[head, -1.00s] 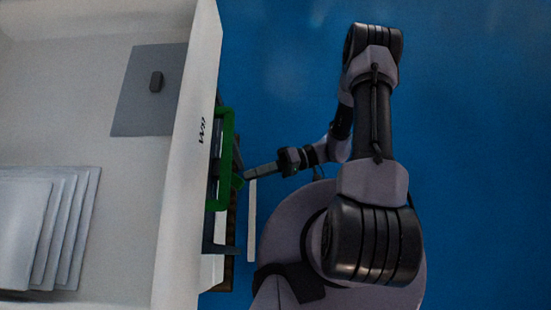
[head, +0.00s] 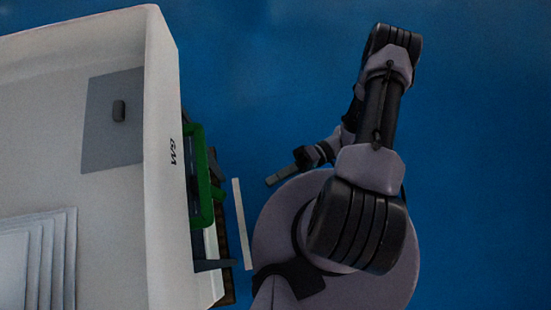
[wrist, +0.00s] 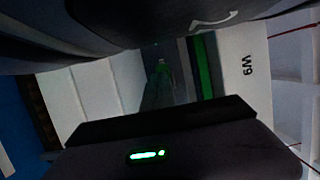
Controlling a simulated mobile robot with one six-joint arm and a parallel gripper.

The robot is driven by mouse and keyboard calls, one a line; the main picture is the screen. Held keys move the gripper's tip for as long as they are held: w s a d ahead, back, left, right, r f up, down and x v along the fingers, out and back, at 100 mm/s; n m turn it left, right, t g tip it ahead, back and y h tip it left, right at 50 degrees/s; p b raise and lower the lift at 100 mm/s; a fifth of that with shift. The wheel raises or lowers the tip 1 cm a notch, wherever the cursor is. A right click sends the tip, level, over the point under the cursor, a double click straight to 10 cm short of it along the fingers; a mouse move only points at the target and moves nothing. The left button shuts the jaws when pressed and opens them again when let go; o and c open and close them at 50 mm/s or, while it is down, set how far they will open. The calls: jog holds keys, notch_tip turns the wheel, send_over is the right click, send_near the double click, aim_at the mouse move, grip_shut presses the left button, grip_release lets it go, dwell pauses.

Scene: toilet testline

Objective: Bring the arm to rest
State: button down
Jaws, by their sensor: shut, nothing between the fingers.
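My gripper (head: 280,177) is at the end of my arm, low beside my base in the head view. Its fingers look closed together and hold nothing. It is apart from the green frame (head: 205,180) on the side of the white bench (head: 160,130), with blue floor between them. In the wrist view, my gripper's dark body with a lit green light fills the lower part, and its fingertips are not clear.
A pale strip (head: 242,225) is between bench and base. Blue floor is clear to the right.

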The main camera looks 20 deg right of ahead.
jog(key=w+d+r+h, duration=0.1)
jog(key=w+r+h, duration=0.15)
jog(key=r, duration=0.35)
jog(key=w+d+r+g+h, duration=0.1)
jog(key=w+r+h, duration=0.1)
jog(key=r+h, duration=0.3)
jog(key=w+d+r+h, duration=0.1)
jog(key=w+r+h, duration=0.15)
jog(key=r, duration=0.45)
jog(key=s+a+r+m+t+h, duration=0.1)
jog(key=s+r+m+t+h, duration=0.1)
jog(key=r, duration=0.6)
jog(key=s+a+r+m+t+h, duration=0.1)
jog(key=a+r+m+t+h, duration=0.1)
jog(key=r+t, duration=0.5)
notch_tip(320, 180, up, 2)
jog(key=shift+s+r+m+h, duration=0.2)
jog(key=shift+s+m+h, duration=0.2)
jog(key=shift+m+h, duration=0.5)
